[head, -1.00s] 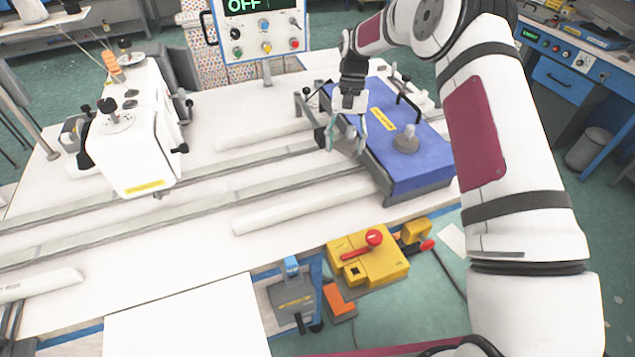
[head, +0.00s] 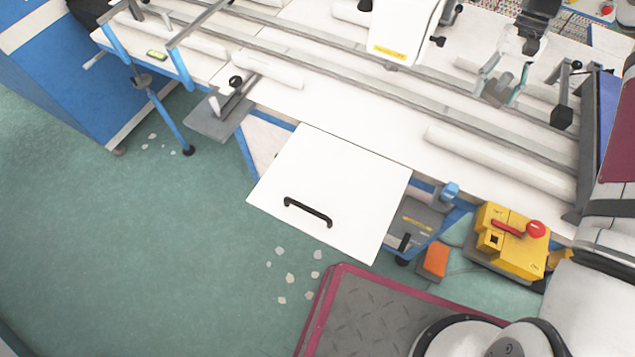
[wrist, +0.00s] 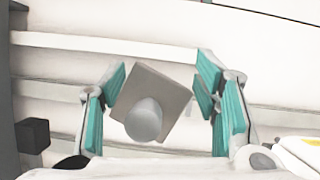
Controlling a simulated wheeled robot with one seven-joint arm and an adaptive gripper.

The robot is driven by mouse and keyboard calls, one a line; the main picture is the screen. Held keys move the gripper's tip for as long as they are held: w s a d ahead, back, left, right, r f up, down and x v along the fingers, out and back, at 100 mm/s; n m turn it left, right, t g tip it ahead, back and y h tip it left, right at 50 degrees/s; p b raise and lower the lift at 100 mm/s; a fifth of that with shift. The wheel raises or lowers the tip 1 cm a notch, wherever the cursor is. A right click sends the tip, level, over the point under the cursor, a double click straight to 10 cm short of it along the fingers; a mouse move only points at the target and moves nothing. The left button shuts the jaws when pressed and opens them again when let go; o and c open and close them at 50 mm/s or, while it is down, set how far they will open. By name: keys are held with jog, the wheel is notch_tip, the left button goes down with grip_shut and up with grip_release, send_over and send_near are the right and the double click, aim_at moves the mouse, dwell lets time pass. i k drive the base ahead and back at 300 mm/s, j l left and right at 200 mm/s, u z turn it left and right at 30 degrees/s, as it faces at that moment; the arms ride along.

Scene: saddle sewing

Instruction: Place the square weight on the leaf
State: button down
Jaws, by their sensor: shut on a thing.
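The square weight (wrist: 165,92) is a grey square block with a round knob, seen between my teal fingers in the wrist view. My gripper (wrist: 160,105) is shut on it, and the weight sits tilted in the picture. In the head view my gripper (head: 501,90) is at the upper right, over the white rails, with the grey weight (head: 497,92) between its fingers. A white square panel with a black handle, which looks like the leaf (head: 350,165), extends from the table's front edge. Its top is bare except for the handle.
A white sewing head (head: 400,35) stands left of my gripper. White bars and grey rails (head: 490,115) run along the table. A yellow box with a red knob (head: 515,240) is right of the leaf. A blue-topped unit (head: 608,100) is at the right edge.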

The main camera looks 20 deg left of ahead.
aim_at(343, 189)
jog(key=l+u, duration=0.35)
jog(key=k+l+u, duration=0.1)
jog(key=u, duration=0.25)
jog(key=k+l+u, duration=0.1)
jog(key=l+u, duration=0.25)
jog(key=k+l, duration=0.2)
jog(key=l, duration=0.2)
